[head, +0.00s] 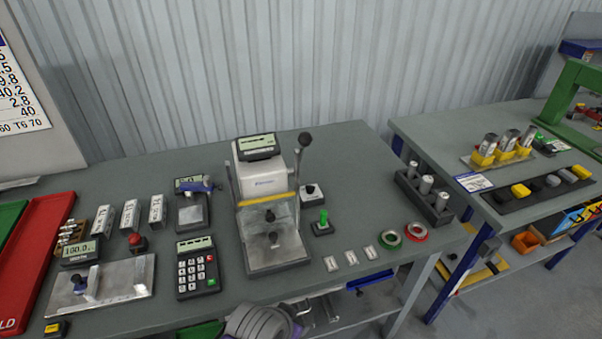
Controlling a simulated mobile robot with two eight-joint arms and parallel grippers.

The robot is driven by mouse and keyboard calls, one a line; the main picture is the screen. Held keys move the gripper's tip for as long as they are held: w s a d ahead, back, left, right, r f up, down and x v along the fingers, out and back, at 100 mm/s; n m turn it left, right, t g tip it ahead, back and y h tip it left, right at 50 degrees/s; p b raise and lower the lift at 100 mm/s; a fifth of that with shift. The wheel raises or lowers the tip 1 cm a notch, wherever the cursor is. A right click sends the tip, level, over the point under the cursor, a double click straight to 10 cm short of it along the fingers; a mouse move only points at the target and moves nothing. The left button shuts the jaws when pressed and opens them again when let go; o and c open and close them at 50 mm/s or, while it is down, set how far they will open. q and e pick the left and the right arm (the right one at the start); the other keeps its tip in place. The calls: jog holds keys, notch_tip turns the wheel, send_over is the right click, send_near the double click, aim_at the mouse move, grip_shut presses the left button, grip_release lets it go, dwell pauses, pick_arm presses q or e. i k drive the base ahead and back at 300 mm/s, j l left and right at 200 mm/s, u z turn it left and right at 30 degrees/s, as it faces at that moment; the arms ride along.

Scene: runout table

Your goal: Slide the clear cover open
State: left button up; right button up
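A white and grey bench tester (262,170) with a small display on top stands in the middle of the table. A see-through panel with a yellow strip (268,200) along its upper edge appears to be the clear cover, across the front of the tester. Dark knobs show at or behind the panel, and I cannot tell which belong to it. The panel looks down over the tester's front opening. A grey rounded part of my own arm shows at the bottom edge, in front of the table. No fingertips of either gripper can be made out.
A lever with a dark ball (305,138) rises at the tester's right. A keypad (197,268) and a small gauge (192,205) stand to its left. A green-button box (322,222), white tags and tape rings (415,233) lie to its right. The table's back right is clear.

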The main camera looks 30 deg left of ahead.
aim_at(270, 217)
jog(key=u, duration=1.3)
